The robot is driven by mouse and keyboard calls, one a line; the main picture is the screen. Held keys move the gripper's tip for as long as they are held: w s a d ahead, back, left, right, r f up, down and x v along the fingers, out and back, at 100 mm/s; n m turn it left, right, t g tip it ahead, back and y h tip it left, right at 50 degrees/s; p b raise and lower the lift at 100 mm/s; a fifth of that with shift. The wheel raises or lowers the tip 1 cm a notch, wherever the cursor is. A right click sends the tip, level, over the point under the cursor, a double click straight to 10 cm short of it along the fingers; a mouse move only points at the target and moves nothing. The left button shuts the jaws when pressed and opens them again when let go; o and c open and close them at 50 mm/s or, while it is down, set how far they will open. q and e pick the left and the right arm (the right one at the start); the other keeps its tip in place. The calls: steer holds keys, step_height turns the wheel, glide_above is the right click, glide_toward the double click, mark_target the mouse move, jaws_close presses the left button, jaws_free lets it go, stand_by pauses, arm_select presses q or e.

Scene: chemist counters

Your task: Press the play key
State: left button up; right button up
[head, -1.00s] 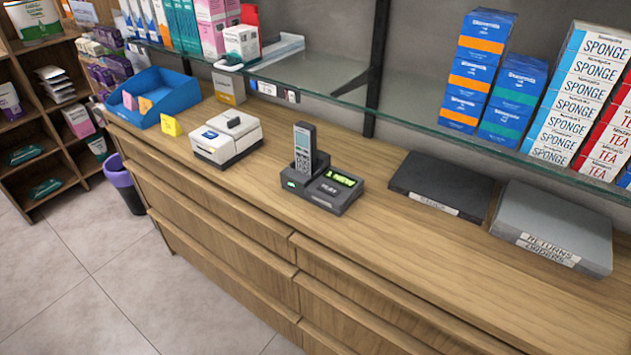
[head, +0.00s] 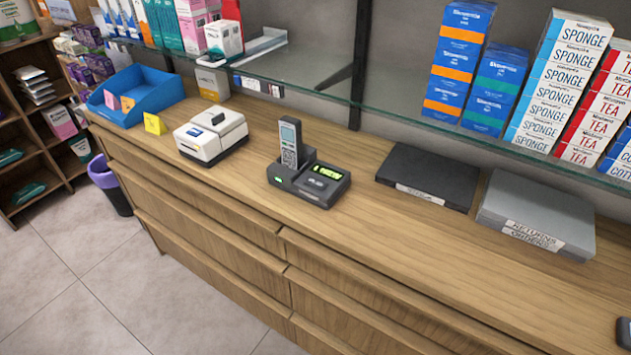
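A dark phone base (head: 313,186) stands on the wooden counter near the middle of the head view. A grey cordless handset (head: 290,143) stands upright in its cradle on the left side. A lit green-yellow display (head: 325,172) shows on the right part of the base, with text too small to read surely. Keys on the base are too small to tell apart, so I cannot pick out the play key. A small dark part (head: 624,333) shows at the lower right edge; I cannot tell what it is. Neither gripper can be made out.
A white label printer (head: 211,140) and a blue tray (head: 145,92) stand left of the phone. A black flat box (head: 428,175) and a grey box (head: 535,213) lie to its right. A glass shelf (head: 400,124) overhangs the counter's back. The counter before the phone is clear.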

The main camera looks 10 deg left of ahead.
arm_select(q)
jaws_close()
steer(key=shift+s+a, duration=0.1)
stand_by(1.2)
